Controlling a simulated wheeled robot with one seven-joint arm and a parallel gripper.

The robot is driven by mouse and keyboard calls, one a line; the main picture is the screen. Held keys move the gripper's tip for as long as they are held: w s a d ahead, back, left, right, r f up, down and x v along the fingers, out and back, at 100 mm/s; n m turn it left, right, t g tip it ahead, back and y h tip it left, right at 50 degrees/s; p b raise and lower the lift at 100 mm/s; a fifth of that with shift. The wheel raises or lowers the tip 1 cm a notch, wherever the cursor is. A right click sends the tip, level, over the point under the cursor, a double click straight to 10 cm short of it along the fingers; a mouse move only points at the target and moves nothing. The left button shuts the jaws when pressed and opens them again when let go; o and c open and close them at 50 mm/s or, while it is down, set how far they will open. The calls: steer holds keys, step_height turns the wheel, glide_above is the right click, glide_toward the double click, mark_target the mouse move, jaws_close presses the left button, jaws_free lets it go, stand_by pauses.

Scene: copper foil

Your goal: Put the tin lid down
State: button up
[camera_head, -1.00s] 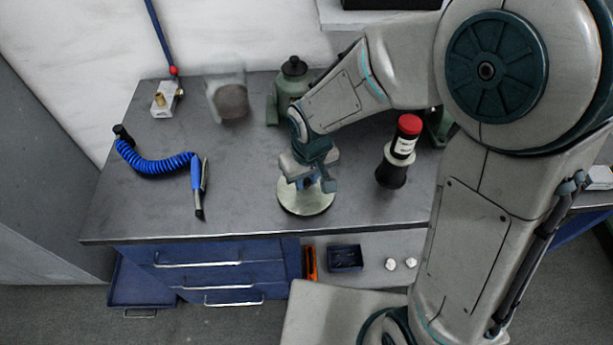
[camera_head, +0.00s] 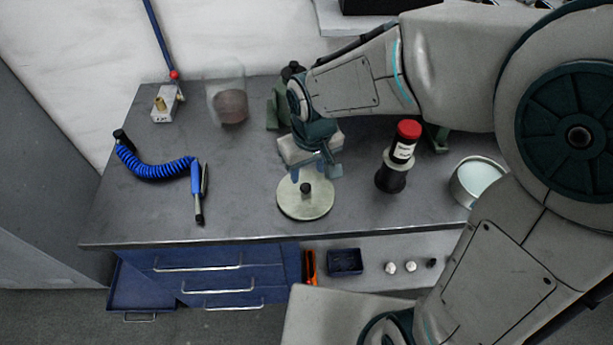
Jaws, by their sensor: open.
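The tin lid (camera_head: 305,207) is a pale round disc with a small dark knob in its middle. It lies flat on the grey bench top (camera_head: 250,190), near the front edge. My gripper (camera_head: 312,174) is open and empty, just behind and above the lid's knob, apart from it as far as I can tell. An open round tin (camera_head: 478,181) with a pale inside stands at the right of the bench, partly hidden by my arm.
A dark bottle with a red cap (camera_head: 404,145) stands right of the lid. A blue coiled hose (camera_head: 155,164) with a nozzle lies at left. A clear jar (camera_head: 228,95) and a green vise-like object (camera_head: 279,105) stand at the back. The bench between hose and lid is clear.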

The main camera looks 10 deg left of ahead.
step_height(320, 180, up, 5)
steer(key=s+d+r+m+t, duration=0.1)
steer(key=s+d+m, duration=0.2)
steer(key=d, duration=0.8)
steer(key=s+d+r+m, duration=0.1)
steer(key=s+d+m, duration=0.3)
steer(key=d, duration=0.7)
steer(key=shift+r+t+h, duration=0.4)
